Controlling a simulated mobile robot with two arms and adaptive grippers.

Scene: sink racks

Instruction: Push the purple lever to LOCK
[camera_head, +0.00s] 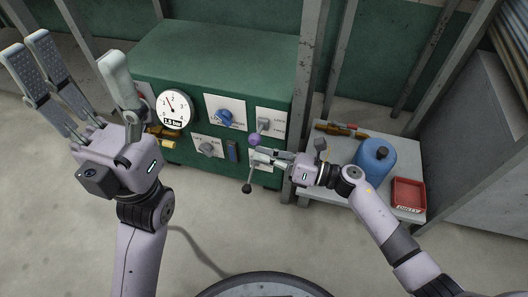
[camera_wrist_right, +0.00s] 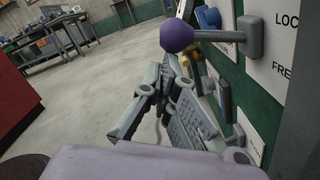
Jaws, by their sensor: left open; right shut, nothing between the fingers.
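The purple lever (camera_head: 255,139) sticks out from a plate on the front of a green cabinet, its grey pivot beside the LOCK and FREE labels. In the right wrist view its purple ball (camera_wrist_right: 177,36) and grey rod point out from the panel, level between the LOCK lettering above and FREE below. My right gripper (camera_head: 258,158) is shut and empty, just below the ball; its fingers also show in the right wrist view (camera_wrist_right: 166,72). A small gap or light contact with the ball cannot be told. My left gripper (camera_head: 75,62) is open and empty, raised at the left.
The green cabinet (camera_head: 215,50) also carries a gauge (camera_head: 173,109), a blue knob (camera_head: 224,117), a grey knob (camera_head: 207,149) and a black-tipped lever (camera_head: 246,188). A shelf at right holds a blue canister (camera_head: 373,162) and red tray (camera_head: 408,194). Metal posts stand between them.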

